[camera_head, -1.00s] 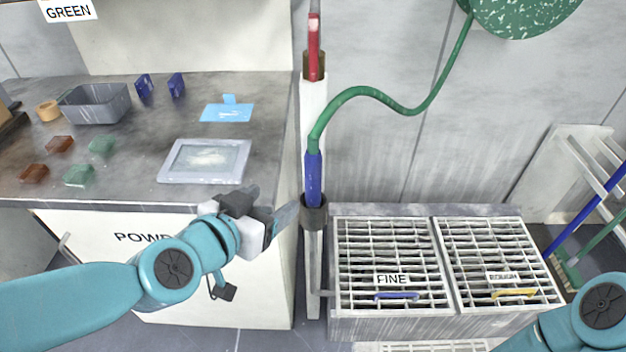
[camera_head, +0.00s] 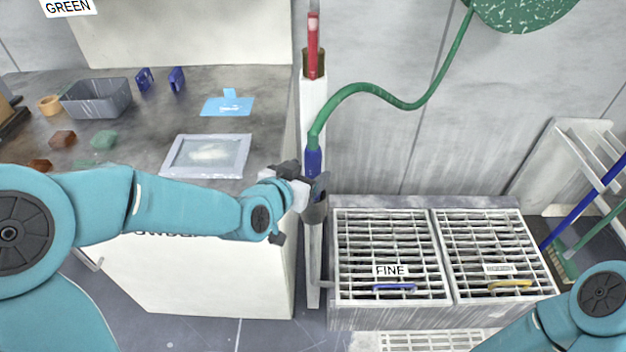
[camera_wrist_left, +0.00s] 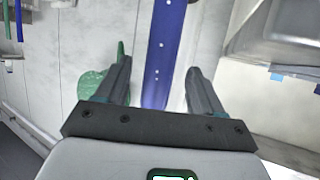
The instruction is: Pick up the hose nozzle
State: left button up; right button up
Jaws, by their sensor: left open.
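The hose nozzle (camera_head: 313,163) is blue and hangs upright on a white post, with a green hose (camera_head: 372,90) rising from its top. Its lower end sits in a dark holder (camera_head: 315,211). My left gripper (camera_head: 318,186) is at the nozzle's lower part, just above the holder, and partly hides it. In the left wrist view the blue nozzle (camera_wrist_left: 164,55) runs between the two open fingers (camera_wrist_left: 160,88), with a gap on each side. My right gripper is out of view; only part of that arm shows at lower right.
A counter (camera_head: 265,130) with a grey bin (camera_head: 97,98), a framed tray (camera_head: 207,156) and several small blocks is at left. Two grated basins marked FINE (camera_head: 388,240) and ROUGH (camera_head: 495,235) stand at right. A red-tipped piece (camera_head: 313,50) is higher on the post.

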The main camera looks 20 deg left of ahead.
pick_arm(q)
jog(key=shift+x, duration=0.95)
jog(key=shift+s+r, duration=0.1)
grip_shut()
jog(key=shift+r, duration=0.15)
